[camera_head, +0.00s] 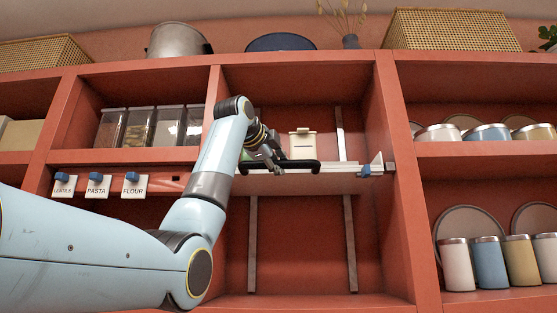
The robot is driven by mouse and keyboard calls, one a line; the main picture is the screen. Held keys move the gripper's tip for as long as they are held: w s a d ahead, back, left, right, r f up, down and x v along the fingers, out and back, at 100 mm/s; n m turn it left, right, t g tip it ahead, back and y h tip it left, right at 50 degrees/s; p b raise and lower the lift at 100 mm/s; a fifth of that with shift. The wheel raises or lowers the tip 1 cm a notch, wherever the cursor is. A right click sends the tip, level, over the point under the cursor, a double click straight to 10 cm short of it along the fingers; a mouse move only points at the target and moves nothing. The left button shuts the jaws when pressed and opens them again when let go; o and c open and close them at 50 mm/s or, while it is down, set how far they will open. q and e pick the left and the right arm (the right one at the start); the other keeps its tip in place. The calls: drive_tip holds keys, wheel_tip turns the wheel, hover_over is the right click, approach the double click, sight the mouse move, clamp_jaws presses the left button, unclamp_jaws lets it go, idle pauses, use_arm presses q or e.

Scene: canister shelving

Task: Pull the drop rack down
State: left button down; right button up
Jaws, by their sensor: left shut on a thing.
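The drop rack (342,166) is a pale shelf in the middle cubby of the red shelving, sitting at about the level of the neighbouring shelf board. A dark bar handle (300,167) runs along its front edge. My left gripper (276,170) is at the left part of this handle and is shut on it. My left forearm hides the rack's left end. A cream canister (303,144) with a lid stands upright on the rack. My right gripper is not in view.
Vertical rails (351,240) line the cubby's back, and the space below the rack is empty. Clear jars (140,127) stand to the left above tags LENTILS, PASTA and FLOUR (134,188). Canisters (488,263) fill the right shelves. A pot (178,40) and baskets (450,31) sit on top.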

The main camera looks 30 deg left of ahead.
use_arm(q)
wheel_tip(320, 180, down, 31)
drive_tip(key=b, duration=1.2)
drive_tip(key=shift+b, duration=0.3)
drive_tip(key=c, duration=1.1)
unclamp_jaws()
drive_tip(key=shift+r, duration=0.1)
drive_tip(key=v, duration=1.2)
drive_tip(key=shift+a+r, duration=0.1)
